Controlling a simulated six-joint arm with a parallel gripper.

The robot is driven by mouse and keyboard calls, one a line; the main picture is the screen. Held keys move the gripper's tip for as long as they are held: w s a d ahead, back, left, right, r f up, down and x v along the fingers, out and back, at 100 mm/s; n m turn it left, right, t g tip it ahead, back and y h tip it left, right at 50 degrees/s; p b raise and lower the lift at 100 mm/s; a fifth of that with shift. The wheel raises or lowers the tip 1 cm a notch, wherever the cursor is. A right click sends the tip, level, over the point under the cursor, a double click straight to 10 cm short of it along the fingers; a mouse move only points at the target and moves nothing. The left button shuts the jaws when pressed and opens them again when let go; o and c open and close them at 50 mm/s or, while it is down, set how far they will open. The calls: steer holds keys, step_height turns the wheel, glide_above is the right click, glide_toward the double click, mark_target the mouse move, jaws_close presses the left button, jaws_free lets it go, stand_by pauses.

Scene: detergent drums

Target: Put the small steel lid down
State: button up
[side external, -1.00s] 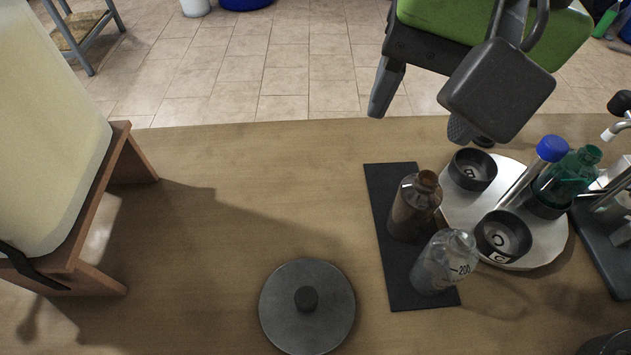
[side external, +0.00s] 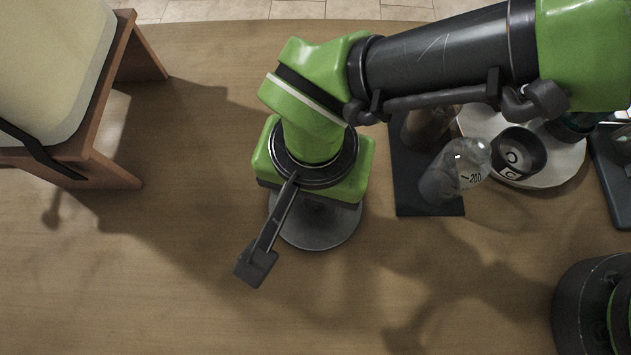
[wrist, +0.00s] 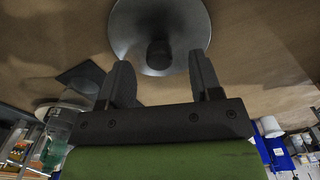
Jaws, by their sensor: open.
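The small steel lid (side external: 322,232) is a grey round disc lying flat on the wooden table. In the side view my arm's end covers much of it. In the wrist view the lid (wrist: 140,22) shows at the top with its dark knob (wrist: 160,54). My gripper (wrist: 160,62) is open, with one finger on each side of the knob in that picture. No contact with the knob shows, and I cannot tell the exact gap in height. In the side view the fingers are hidden behind my wrist.
Right of the lid, a dark mat (side external: 428,205) bears a clear bottle (side external: 455,172) and a brown bottle (side external: 428,125). Beyond is a round tray (side external: 560,172) with a black cup (side external: 518,150).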

steer(key=shift+f, duration=1.6)
steer(key=c, duration=1.1)
steer(key=shift+r, duration=0.15)
step_height(320, 180, up, 10)
steer(key=shift+f, duration=0.15)
steer(key=shift+w+d, duration=0.1)
steer(key=shift+d, duration=0.05)
steer(key=w+d+r, duration=0.4)
steer(key=w+d, duration=0.2)
steer(key=d, duration=0.2)
steer(key=w+d+r, duration=0.4)
steer(key=w+d, duration=0.1)
steer(key=d, duration=0.3)
steer(key=w+d+r, duration=0.4)
steer(key=w+d, duration=0.2)
steer(key=d, duration=0.3)
steer(key=s+d+r, duration=0.2)
steer(key=d+r, duration=0.2)
steer(key=d, duration=0.9)
